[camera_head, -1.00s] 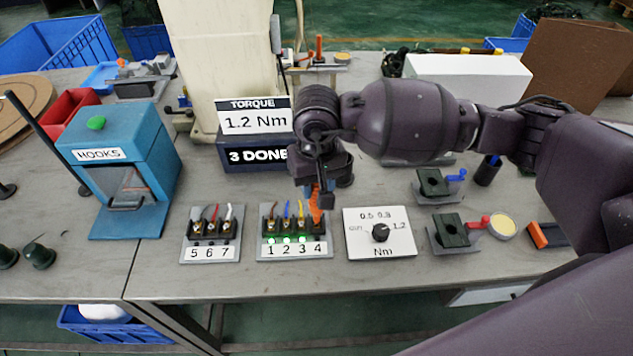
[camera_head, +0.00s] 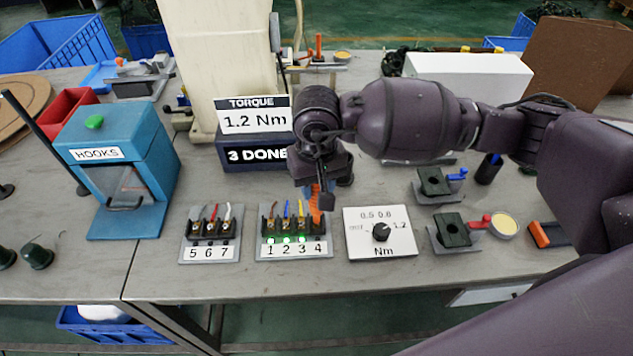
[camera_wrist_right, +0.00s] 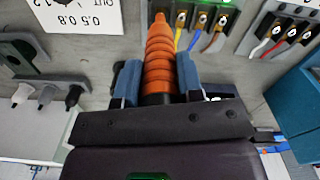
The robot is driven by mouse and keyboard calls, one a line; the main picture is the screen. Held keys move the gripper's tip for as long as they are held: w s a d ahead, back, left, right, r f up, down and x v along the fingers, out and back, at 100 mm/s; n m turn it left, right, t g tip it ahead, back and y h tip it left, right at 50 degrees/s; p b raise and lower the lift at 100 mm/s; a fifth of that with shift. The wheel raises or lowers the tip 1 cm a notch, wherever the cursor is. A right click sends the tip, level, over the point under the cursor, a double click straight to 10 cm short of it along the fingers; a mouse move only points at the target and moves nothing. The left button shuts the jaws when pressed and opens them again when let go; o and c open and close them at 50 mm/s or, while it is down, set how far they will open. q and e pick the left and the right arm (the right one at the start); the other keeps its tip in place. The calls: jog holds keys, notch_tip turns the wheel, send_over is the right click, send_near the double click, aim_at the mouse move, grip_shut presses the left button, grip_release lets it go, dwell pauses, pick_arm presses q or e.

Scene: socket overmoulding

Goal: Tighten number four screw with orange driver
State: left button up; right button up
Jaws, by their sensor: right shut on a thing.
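My right gripper (camera_wrist_right: 155,88) is shut on the orange driver (camera_wrist_right: 160,60), whose ribbed handle sits between the two blue-lined fingers. In the head view the driver (camera_head: 315,203) stands about upright over the number 4 position of the terminal block (camera_head: 293,252) marked 1 2 3 4. Its tip and the number four screw are hidden. Brown, blue and yellow wires enter the block, and green lights glow above 1, 2 and 3. The torque display (camera_head: 254,118) reads 1.2 Nm and 3 DONE. My left gripper is not in view.
A second terminal block (camera_head: 209,252) marked 5 6 7 stands to the left. The torque dial plate (camera_head: 380,246) lies to the right, its knob toward 1.2. A blue HOOKS box (camera_head: 120,165) stands at the left. Dark fixtures (camera_head: 452,232) stand at the right.

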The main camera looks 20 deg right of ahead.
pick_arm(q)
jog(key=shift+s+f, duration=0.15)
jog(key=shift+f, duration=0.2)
pick_arm(e)
jog(key=shift+f, duration=0.3)
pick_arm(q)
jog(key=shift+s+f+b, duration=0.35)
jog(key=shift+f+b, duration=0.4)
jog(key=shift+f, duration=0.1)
pick_arm(e)
jog(key=shift+f, duration=0.1)
dwell(2.6)
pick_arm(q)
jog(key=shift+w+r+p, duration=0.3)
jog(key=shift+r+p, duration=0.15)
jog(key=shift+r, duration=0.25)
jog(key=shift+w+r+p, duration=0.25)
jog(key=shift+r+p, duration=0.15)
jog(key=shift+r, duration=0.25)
pick_arm(e)
jog(key=shift+r, duration=2.55)
